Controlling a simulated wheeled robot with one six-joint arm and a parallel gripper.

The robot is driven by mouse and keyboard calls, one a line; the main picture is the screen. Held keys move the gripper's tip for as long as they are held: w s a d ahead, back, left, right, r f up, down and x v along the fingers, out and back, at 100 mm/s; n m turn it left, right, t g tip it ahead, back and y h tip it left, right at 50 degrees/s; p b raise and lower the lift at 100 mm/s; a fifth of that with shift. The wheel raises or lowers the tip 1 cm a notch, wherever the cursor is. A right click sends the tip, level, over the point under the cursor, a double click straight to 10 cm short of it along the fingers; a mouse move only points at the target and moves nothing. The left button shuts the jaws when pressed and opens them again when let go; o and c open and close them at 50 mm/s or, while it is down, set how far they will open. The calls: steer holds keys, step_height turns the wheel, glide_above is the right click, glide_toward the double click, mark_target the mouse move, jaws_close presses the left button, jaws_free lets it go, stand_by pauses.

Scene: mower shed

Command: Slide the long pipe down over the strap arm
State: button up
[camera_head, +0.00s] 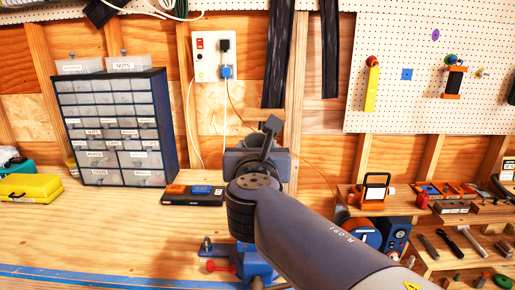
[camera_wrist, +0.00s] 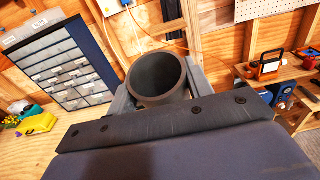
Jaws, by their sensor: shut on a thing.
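A grey round pipe (camera_wrist: 157,76) shows in the wrist view with its open end facing the camera and its bore dark. My gripper (camera_wrist: 158,92) is shut on it, with a grey jaw on each side. The pipe's lower length is hidden behind my gripper's dark front edge. In the head view my gripper (camera_head: 262,150) is above the bench, and my wrist hides most of the pipe. I cannot make out the strap arm in either view, so I cannot tell whether the pipe is around it. A blue vise (camera_head: 254,264) stands on the bench below my wrist, partly hidden.
A drawer cabinet (camera_head: 118,125) stands at the left, with a yellow case (camera_head: 30,188) beside it. A small black box with blue and orange tops (camera_head: 192,194) lies left of my gripper. Dark strips (camera_head: 278,55) hang behind. Tools crowd the right shelves. The bench's front left is clear.

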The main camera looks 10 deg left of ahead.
steer(key=shift+w+a+f+b, duration=0.15)
steer(key=shift+w+f+b, duration=0.45)
steer(key=shift+f+b, duration=1.2)
steer(key=shift+w+a+f+b, duration=0.1)
steer(key=shift+w+f+b, duration=0.55)
steer(key=shift+f+b, duration=1.15)
steer(key=shift+w+a+f+b, duration=0.15)
steer(key=shift+w+f+b, duration=0.45)
steer(key=shift+f+b, duration=1.2)
steer(key=o, duration=1.5)
steer(key=shift+f+p, duration=0.25)
steer(key=shift+p, duration=0.1)
steer(key=b+v, duration=0.1)
steer(key=v, duration=0.9)
steer(key=shift+s, duration=0.4)
steer(key=shift+w, duration=0.15)
steer(key=p+x, duration=0.1)
steer(key=x, duration=0.9)
steer(key=shift+w, duration=0.4)
steer(key=shift+s+r+p, duration=0.25)
steer(key=shift+r+p, duration=0.15)
steer(key=shift+r, duration=0.05)
